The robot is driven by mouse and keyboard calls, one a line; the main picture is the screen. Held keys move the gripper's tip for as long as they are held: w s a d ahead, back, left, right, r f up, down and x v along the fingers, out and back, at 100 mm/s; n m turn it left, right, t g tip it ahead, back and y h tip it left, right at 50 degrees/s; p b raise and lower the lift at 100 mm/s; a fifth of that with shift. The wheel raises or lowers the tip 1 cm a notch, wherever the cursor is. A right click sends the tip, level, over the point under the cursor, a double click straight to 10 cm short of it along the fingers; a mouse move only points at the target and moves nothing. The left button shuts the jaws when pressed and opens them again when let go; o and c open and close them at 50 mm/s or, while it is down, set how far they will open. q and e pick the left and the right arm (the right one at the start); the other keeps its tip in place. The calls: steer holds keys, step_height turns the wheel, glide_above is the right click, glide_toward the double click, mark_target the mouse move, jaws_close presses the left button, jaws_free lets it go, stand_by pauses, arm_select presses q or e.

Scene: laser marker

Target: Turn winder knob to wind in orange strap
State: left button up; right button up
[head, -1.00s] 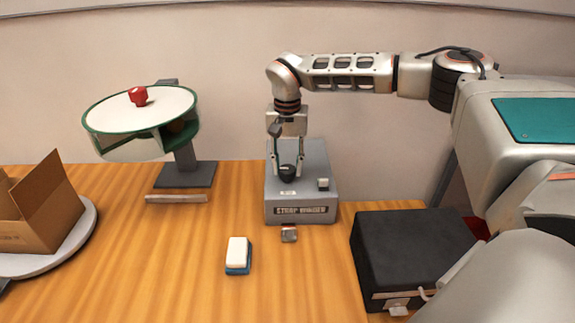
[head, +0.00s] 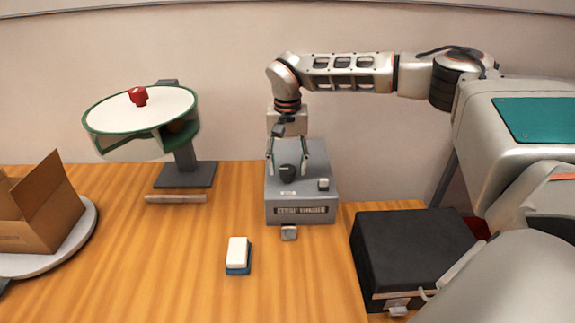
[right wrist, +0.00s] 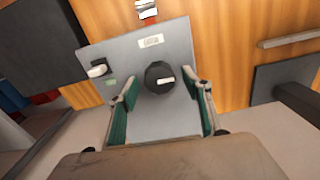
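The grey strap winder box (head: 300,211) stands on the wooden table near its back. Its round black knob (head: 287,173) is on the top face and also shows in the right wrist view (right wrist: 155,85), with a white pointer mark. My right gripper (head: 287,172) points down over the box, with its fingers spread on either side of the knob. In the right wrist view the gripper (right wrist: 163,103) shows gaps between both fingers and the knob, so it is open and empty. My left gripper is out of view.
A small light switch (head: 323,184) sits on the winder's top, right of the knob. A small metal piece (head: 289,233) lies in front. A blue-and-white block (head: 238,255), a black case (head: 412,250), a green-rimmed round stand (head: 140,113) and a cardboard box (head: 45,215) are around.

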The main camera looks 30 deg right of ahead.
mark_target(288, 169)
step_height(288, 169, up, 12)
stand_by(0.6)
stand_by(0.5)
